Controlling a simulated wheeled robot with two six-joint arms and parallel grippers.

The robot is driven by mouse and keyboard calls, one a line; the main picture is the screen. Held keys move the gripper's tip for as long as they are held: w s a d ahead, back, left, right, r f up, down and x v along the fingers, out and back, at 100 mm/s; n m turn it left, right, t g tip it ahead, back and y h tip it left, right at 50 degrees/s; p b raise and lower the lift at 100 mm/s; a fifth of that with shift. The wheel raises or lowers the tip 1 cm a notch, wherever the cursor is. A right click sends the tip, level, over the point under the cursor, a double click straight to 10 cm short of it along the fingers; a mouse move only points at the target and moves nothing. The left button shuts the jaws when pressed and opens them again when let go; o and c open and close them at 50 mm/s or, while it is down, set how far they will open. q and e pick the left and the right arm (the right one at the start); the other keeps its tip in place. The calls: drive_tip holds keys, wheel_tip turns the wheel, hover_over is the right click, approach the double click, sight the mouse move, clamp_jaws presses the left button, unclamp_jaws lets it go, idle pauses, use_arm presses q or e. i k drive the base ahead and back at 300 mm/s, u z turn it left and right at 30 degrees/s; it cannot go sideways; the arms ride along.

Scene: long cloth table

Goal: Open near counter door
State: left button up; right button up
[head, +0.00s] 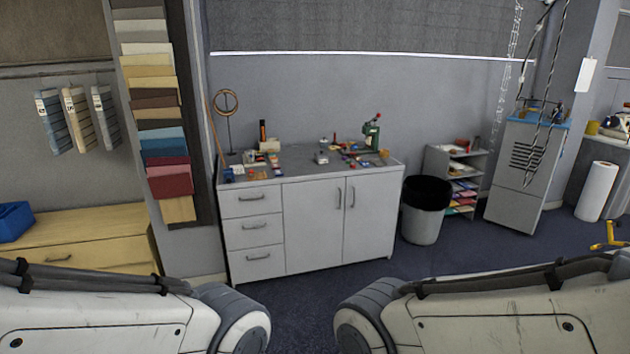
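A white counter (263,191) stands against the far wall. It has a column of drawers with dark handles on its left side. To the right of the drawers are two doors, a left door (313,226) and a right door (371,214), each with a vertical handle near the seam between them. Both doors look shut. My two arms cross the bottom of the head view, well short of the counter. Neither gripper is in view.
A grey bin with a black liner (424,223) stands just right of the counter. A small shelf (437,163) and a grey cabinet (513,205) are further right. A wooden drawer unit (95,222) is at left. Dark carpet (310,305) before the counter is clear.

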sight(371, 200)
drive_tip(key=i, duration=3.85)
drive_tip(key=z, duration=0.75)
